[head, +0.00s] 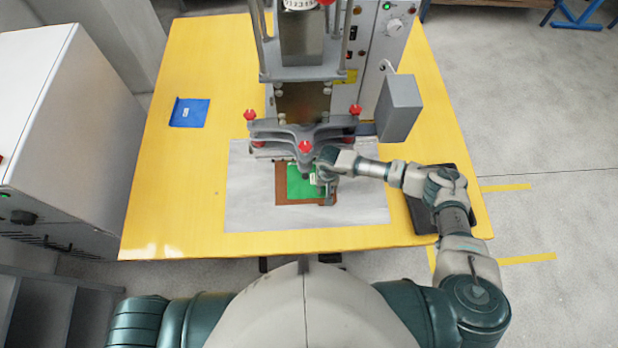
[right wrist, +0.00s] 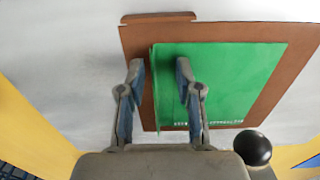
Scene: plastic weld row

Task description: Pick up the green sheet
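The green sheet (head: 299,184) lies on a brown board (head: 288,201) beneath the press head. In the right wrist view the green sheet (right wrist: 240,80) covers most of the brown board (right wrist: 135,42), with its left edge between my fingers. My right gripper (head: 322,180) is at the sheet's right side in the head view. In the right wrist view my right gripper (right wrist: 160,75) is open, with one finger over the sheet and one beyond its edge. I cannot tell whether the fingers touch it. My left gripper is out of view.
The press (head: 305,135) with red knobs stands just behind and over the sheet. A grey mat (head: 250,210) lies under the board on the yellow table (head: 170,190). A blue sheet (head: 189,112) lies at the left. A dark tray (head: 420,212) is at the right.

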